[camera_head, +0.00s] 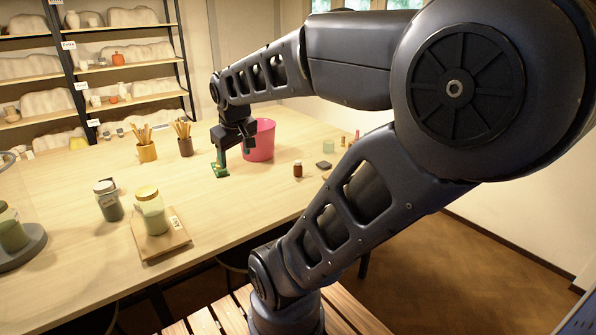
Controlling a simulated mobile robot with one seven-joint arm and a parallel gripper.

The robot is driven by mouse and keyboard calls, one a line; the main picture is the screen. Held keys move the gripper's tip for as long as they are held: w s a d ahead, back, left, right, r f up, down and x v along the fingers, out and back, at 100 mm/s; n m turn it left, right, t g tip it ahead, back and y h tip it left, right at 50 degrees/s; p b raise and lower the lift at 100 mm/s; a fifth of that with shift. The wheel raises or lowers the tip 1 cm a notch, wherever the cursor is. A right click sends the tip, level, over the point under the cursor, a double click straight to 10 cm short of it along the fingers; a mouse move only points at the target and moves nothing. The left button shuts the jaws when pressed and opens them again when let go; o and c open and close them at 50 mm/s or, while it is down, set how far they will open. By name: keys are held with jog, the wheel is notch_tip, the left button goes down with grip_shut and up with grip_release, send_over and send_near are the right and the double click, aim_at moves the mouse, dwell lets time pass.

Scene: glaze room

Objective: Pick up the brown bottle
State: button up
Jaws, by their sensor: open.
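The small brown bottle (297,170) stands upright on the pale wooden table, near its right side. It has a dark cap and looks clear of its neighbours. My gripper (232,157) is to the left of the bottle, over the table, pointing down. Its jaws are open, and no brown bottle is between them. A small green item (220,171) shows at the gripper's lower left; I cannot tell whether the gripper touches it.
A pink bucket (262,142) stands just behind my gripper. The table between gripper and bottle looks clear.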

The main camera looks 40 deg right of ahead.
jog(key=w+d+f+n+h, duration=0.2)
jog(key=w+d+n, duration=0.3)
jog(key=w+d, duration=0.25)
jog(key=n+g+h, duration=0.2)
jog(key=n+h, duration=0.1)
jog(key=n, duration=1.2)
send_near(296, 164)
jog(key=d+f, duration=0.1)
jog(key=d, duration=0.1)
jog(key=shift+a+f+x, duration=0.1)
jog(key=shift+a+x, duration=0.05)
jog(key=shift+x, duration=1.65)
jog(key=shift+a+f+x, duration=0.1)
jog(key=shift+a+x, duration=0.05)
jog(key=shift+x, duration=1.6)
jog(key=shift+a+f+x, duration=0.1)
jog(key=shift+a+x, duration=0.1)
jog(key=shift+x, duration=1.6)
jog(key=shift+w, duration=0.2)
jog(key=c, duration=1.1)
